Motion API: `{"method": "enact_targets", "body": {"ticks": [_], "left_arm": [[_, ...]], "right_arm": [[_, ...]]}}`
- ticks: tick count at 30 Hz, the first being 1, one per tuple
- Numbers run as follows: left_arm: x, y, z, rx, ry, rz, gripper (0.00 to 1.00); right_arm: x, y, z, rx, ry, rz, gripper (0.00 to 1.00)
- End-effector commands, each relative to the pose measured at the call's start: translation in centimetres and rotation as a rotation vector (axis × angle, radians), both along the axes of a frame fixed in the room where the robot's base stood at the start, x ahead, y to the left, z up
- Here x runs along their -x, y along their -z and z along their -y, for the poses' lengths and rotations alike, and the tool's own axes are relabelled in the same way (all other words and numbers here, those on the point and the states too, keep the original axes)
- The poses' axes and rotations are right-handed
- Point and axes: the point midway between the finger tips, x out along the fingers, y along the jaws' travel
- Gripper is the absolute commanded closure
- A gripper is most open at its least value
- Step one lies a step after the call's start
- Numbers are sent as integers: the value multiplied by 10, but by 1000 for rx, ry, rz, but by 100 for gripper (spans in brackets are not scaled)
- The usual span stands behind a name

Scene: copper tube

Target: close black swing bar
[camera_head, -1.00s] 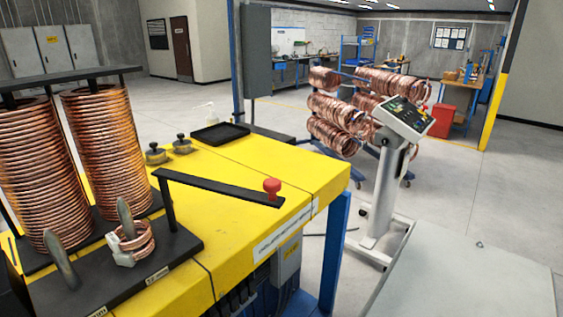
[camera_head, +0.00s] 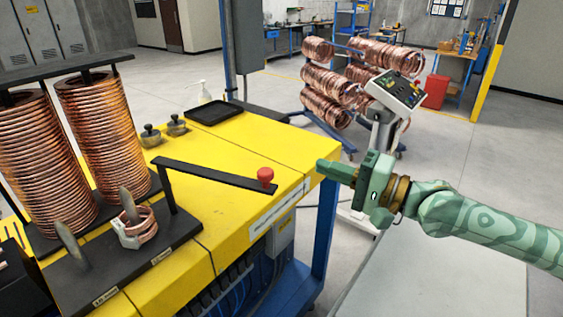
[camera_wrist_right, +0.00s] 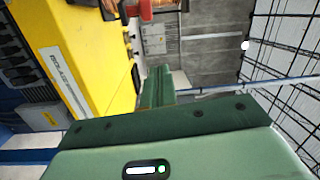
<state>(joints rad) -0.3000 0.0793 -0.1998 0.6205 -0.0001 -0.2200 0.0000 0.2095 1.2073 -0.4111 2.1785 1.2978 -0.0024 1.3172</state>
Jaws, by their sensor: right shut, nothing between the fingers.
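The black swing bar (camera_head: 212,174) reaches out from its black post over the yellow workbench top (camera_head: 225,140). Its free end carries a red knob (camera_head: 265,175) near the bench's right edge. My right gripper (camera_head: 322,168) is green, shut and empty. It is to the right of the red knob, apart from it, with its fingers pointing left. In the right wrist view the shut fingers (camera_wrist_right: 156,88) show in the middle, and a red piece (camera_wrist_right: 138,9) shows at the top edge. My left gripper is not in view.
Two tall copper coils (camera_head: 100,130) stand on the bench at left. A small copper ring (camera_head: 138,225) sits around a grey peg. A black tray (camera_head: 213,111) lies at the back. A control panel on a stand (camera_head: 397,93) and a coil rack stand behind my right arm.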

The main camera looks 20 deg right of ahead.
Motion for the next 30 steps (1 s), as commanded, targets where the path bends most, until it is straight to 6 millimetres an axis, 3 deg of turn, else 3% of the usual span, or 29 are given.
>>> {"method": "enact_targets", "body": {"ticks": [5, 16, 21, 30], "left_arm": [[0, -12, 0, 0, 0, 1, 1], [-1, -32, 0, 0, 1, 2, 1], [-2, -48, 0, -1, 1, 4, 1], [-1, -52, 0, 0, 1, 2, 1]], "right_arm": [[-17, -5, -15, -8, -1, 2, 100], [-75, -6, -67, 0, -2, 0, 100], [-50, -2, -77, 1, -2, -4, 100], [-39, 3, -83, 4, 1, 0, 100]]}}
